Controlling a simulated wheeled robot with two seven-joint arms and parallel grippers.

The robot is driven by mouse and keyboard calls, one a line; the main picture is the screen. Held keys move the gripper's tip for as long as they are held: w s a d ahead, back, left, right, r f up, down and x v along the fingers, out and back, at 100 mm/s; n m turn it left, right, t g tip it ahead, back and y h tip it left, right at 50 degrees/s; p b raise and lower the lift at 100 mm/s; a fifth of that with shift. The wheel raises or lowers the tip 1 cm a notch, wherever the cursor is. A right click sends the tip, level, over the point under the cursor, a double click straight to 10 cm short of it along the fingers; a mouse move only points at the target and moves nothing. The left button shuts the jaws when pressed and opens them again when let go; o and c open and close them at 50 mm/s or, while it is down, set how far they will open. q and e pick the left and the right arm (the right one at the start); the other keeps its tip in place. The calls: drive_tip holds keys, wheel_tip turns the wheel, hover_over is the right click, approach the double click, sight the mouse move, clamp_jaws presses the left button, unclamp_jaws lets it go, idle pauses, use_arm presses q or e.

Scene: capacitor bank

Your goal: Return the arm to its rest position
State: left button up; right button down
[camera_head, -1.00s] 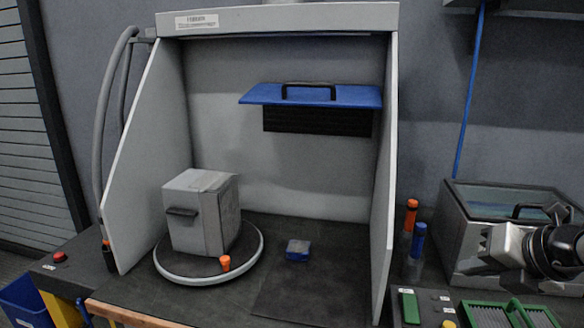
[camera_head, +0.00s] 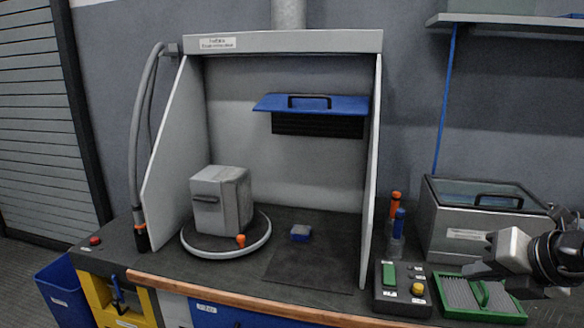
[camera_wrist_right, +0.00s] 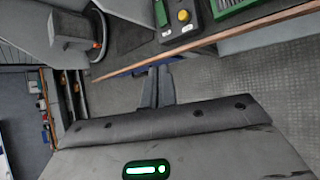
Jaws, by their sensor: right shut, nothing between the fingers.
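My right gripper (camera_head: 470,270) is at the right side of the head view, in front of the glass-lidded grey box and above the green-framed tray. It is shut and empty. In the right wrist view its two fingers (camera_wrist_right: 157,86) lie together, over the grey floor beyond the bench edge. My left gripper is in neither view.
A control box (camera_head: 392,302), green-framed tray (camera_head: 520,317) and glass-lidded box (camera_head: 445,239) stand right. Floor beyond the bench edge looks clear.

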drive_tip(key=s+a+f+m+t+y, duration=0.1)
drive_tip(key=s+a+m+y, duration=0.2)
drive_tip(key=a+y, duration=0.4)
drive_tip(key=s+a+f+m+t+y, duration=0.15)
drive_tip(key=a+y, duration=0.35)
drive_tip(key=a, duration=0.5)
drive_tip(key=s+d+f+m+t+h+p, duration=0.1)
drive_tip(key=s+d+f+m+t+h, duration=0.15)
drive_tip(key=f+m+h, duration=0.65)
drive_tip(key=s+d+f+m+t+h+p, duration=0.1)
drive_tip(key=s+f+m+h, duration=0.3)
drive_tip(key=m, duration=0.9)
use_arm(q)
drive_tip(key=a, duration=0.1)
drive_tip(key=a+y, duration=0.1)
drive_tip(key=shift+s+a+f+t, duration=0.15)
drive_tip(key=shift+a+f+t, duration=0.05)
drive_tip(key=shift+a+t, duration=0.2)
use_arm(e)
drive_tip(key=s+a+f+m+g+y, duration=0.1)
drive_tip(key=s+a+f+m+g, duration=0.1)
drive_tip(key=s+f, duration=0.3)
wheel_tip(320, 180, down, 3)
drive_tip(key=shift+s+a+f+m+g, duration=0.15)
drive_tip(key=shift+a+f+m+g, duration=0.15)
drive_tip(key=shift+g, duration=0.5)
drive_tip(key=shift+r, duration=0.1)
